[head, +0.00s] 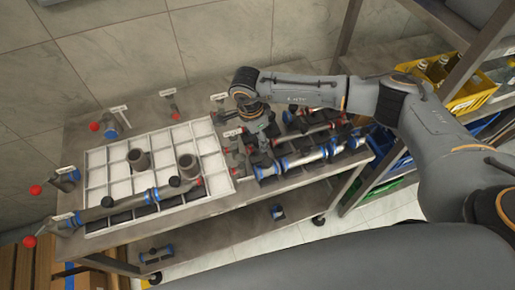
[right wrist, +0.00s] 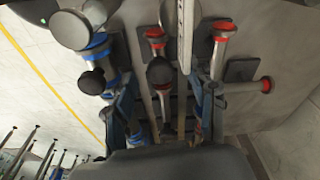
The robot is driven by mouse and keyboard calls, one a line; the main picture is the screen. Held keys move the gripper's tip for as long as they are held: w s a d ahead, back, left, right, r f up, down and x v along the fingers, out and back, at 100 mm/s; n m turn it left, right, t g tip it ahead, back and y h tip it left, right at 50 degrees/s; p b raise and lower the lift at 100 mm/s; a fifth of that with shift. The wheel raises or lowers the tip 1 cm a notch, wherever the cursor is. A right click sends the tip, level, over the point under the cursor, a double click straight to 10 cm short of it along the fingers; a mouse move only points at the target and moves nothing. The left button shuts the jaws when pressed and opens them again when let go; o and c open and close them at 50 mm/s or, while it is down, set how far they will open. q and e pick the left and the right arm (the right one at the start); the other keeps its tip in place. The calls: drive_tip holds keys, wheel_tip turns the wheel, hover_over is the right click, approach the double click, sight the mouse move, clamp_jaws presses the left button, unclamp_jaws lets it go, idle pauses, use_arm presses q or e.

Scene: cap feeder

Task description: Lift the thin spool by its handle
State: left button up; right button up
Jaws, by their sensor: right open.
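A thin grey spool with red rings (right wrist: 155,40) lies between the fingers of my right gripper (right wrist: 163,108) in the right wrist view. Its dark round handle (right wrist: 160,72) faces the camera, ahead of the fingertips' gap. The right gripper is open, and I cannot tell whether a finger touches the spool. In the head view the right gripper (head: 262,136) is over the left part of the spool group on the table, hiding what is under it. A thin red-ringed spool (head: 308,134) shows there to its right. My left gripper is not in view.
A thicker blue-ringed spool (right wrist: 95,45) lies close on the left, another red-ringed piece (right wrist: 222,45) on the right. The white gridded tray (head: 97,160) on the table (head: 80,130) holds a long blue-ringed spool (head: 130,203). A yellow crate (head: 475,88) with bottles stands at right.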

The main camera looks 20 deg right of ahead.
sight(258, 148)
wheel_tip(258, 148, down, 4)
drive_tip(key=shift+d+f+p, duration=0.1)
drive_tip(key=shift+d+p, duration=0.05)
drive_tip(key=shift+p, duration=0.4)
clamp_jaws()
drive_tip(key=shift+w, duration=0.1)
